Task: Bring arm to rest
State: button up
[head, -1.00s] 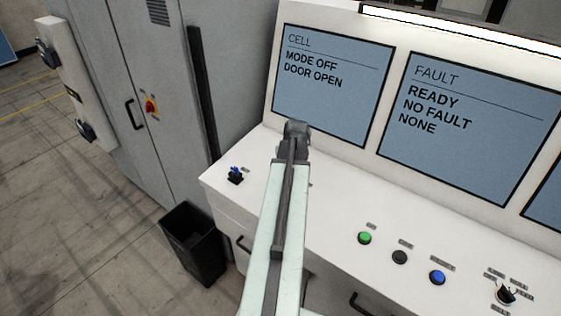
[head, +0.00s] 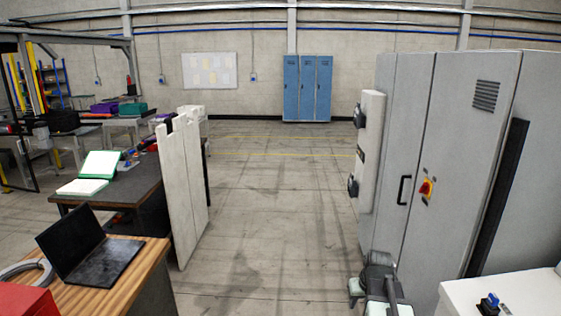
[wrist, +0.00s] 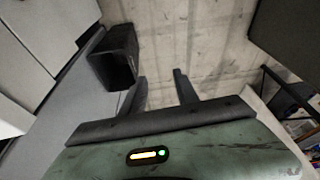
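My gripper (wrist: 162,88) shows in the wrist view with its two dark fingers apart and bare floor between them. It is open and empty. In the head view, part of my arm shows low at the right, in front of the grey cabinet. My gripper's fingers cannot be made out there.
A grey cabinet (head: 450,150) and a white console corner (head: 530,296) stand at the right. A black bin (wrist: 113,57) is near the gripper. A wooden desk (head: 140,270) with a laptop (head: 95,265) and a white panel (head: 183,200) stand left. The central floor is clear.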

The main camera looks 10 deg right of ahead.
jog(key=a+f+n+g+y+b, duration=0.1)
jog(key=a+f+n+b, duration=0.15)
jog(key=a, duration=0.75)
jog(key=a+f+n+g+b, duration=0.15)
jog(key=a+f, duration=0.25)
jog(key=a, duration=0.7)
jog(key=s+a+m+g, duration=0.1)
jog(key=s+a+m, duration=0.1)
jog(key=s, duration=0.4)
jog(key=shift+s+a+f+b, duration=0.15)
jog(key=shift+a+f+b, duration=0.15)
jog(key=shift+a+f, duration=0.1)
jog(key=shift+d, duration=0.1)
